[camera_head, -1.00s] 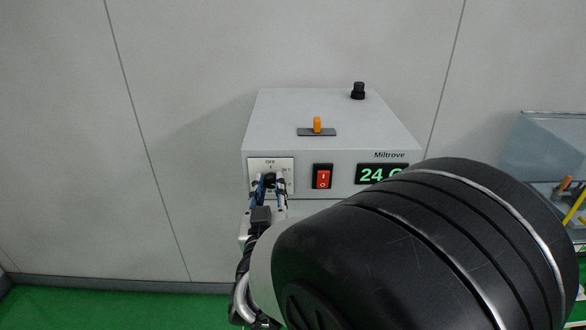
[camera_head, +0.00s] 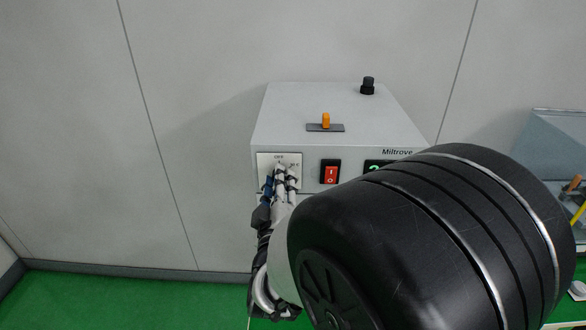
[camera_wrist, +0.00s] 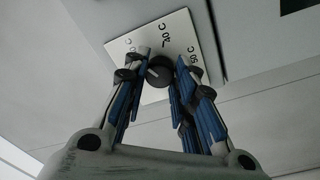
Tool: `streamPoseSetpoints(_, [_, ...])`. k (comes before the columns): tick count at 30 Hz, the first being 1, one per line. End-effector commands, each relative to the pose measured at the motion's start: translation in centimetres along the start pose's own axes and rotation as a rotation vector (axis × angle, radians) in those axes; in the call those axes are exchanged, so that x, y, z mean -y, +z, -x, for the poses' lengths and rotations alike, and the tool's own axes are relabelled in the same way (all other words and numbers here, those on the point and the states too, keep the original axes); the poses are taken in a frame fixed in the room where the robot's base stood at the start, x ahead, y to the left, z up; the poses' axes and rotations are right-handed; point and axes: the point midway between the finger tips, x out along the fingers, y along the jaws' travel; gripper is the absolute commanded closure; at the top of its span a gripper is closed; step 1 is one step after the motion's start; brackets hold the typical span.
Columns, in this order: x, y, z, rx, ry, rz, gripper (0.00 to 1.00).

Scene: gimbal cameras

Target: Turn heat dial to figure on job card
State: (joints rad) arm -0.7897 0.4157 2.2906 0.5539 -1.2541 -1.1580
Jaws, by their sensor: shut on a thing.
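The heat dial (camera_wrist: 158,72) is a dark round knob with a pale pointer line. It sits on a white scale plate (camera_wrist: 178,30), which also shows on the box front in the head view (camera_head: 266,160). My gripper (camera_wrist: 158,68) is shut on the dial, one blue-padded finger on each side. In the head view my gripper (camera_head: 281,172) covers the dial. No job card is identifiable.
The grey Miltrove box (camera_head: 325,105) carries a red rocker switch (camera_head: 330,172), an orange lever (camera_head: 326,120) and a black knob (camera_head: 368,86) on top. The wall left of the box is bare.

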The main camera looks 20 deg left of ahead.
Motion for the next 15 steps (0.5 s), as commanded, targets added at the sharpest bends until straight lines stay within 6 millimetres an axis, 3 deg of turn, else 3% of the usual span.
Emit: streamPoseSetpoints(15, [-0.14, -0.05, -0.06, -0.003, 0.0, 0.064, 0.99])
